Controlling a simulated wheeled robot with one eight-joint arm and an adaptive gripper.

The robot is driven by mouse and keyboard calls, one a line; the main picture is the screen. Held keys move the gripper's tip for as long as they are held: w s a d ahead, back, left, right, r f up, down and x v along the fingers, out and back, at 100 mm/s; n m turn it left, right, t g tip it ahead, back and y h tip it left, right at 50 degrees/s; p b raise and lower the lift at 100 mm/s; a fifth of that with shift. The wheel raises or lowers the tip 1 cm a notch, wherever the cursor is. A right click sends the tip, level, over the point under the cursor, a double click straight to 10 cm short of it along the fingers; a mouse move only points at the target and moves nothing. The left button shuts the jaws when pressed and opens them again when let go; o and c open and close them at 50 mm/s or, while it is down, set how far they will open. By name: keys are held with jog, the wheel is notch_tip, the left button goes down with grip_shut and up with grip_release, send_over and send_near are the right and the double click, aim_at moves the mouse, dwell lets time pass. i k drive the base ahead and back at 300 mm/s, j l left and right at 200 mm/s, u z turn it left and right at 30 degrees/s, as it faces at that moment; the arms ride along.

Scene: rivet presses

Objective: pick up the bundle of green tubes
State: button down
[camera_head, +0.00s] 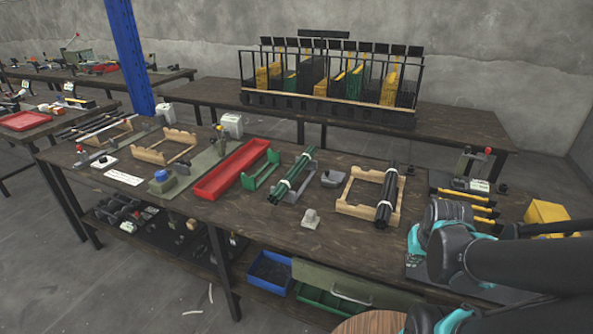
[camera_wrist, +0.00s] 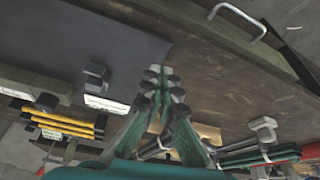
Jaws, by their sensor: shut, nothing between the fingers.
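The bundle of green tubes (camera_head: 288,181) lies on the front workbench in the head view, tied with light bands. It rests across a grey cradle, between the green stand and the wooden cradle with black tubes. In the wrist view the bundle (camera_wrist: 262,158) shows at the lower right, partly cut off by the edge. My gripper (camera_wrist: 160,74) is in the middle of the wrist view, its fingers shut and empty. It is apart from the green tubes, which lie to its lower right. In the head view my arm is at the right, and the fingers cannot be made out.
Black tubes (camera_head: 387,197) lie on a wooden cradle (camera_head: 352,207) right of the green bundle. A red tray (camera_head: 231,169) and green stand (camera_head: 262,170) are to its left. A grey block (camera_head: 310,218) stands in front. Yellow tubes (camera_wrist: 62,124) show left of my gripper.

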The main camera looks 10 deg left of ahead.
aim_at(287, 183)
jog(key=i+j, duration=0.1)
jog(key=j, duration=2.3)
jog(key=i+l, duration=0.15)
jog(key=l, duration=0.15)
jog(key=i+l, duration=0.15)
jog(key=l, duration=0.15)
